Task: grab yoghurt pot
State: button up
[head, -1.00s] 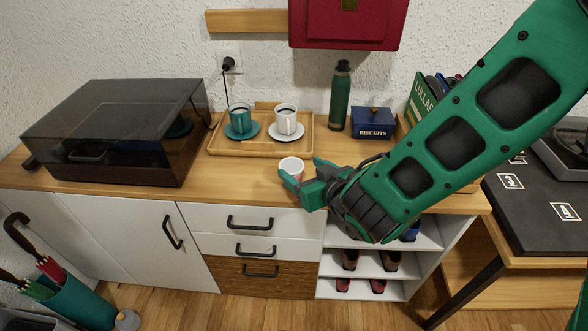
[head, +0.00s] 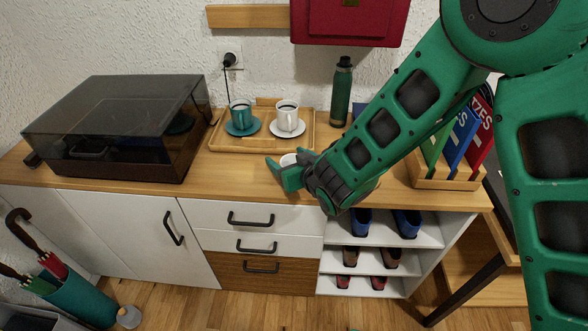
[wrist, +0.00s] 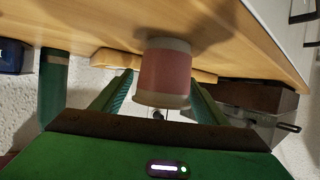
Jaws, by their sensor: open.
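The yoghurt pot (head: 288,160) stands on the wooden sideboard top, in front of the tray. In the head view only its pale upper part shows, the rest hidden by my gripper (head: 280,164). In the wrist view, which is upside down, the yoghurt pot (wrist: 163,73) is pink with pale ends. There my gripper (wrist: 162,82) is open, with one green finger on each side of the pot. The pot is between the fingertips or just at them. I cannot tell whether either finger touches it.
A wooden tray (head: 220,144) with a teal cup (head: 240,115) and a white cup (head: 287,115) on saucers stands behind the pot. A green bottle (head: 341,92) stands at the back. A dark-lidded turntable (head: 115,125) is at the left. Clear counter lies left of the pot.

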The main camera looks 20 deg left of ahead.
jog(key=c, duration=0.9)
